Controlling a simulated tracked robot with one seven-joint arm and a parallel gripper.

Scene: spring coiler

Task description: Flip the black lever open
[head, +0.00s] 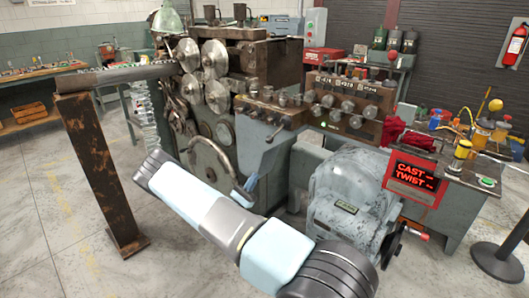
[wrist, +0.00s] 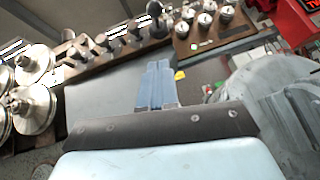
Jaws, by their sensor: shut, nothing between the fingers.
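The spring coiler (head: 270,110) has round rollers (head: 215,60) at left and a knob panel (head: 345,105) at right. A grey rounded motor housing (head: 350,190) stands close to my arm. A rusty post (head: 98,170) stands left. A red display (head: 415,178) is at right.

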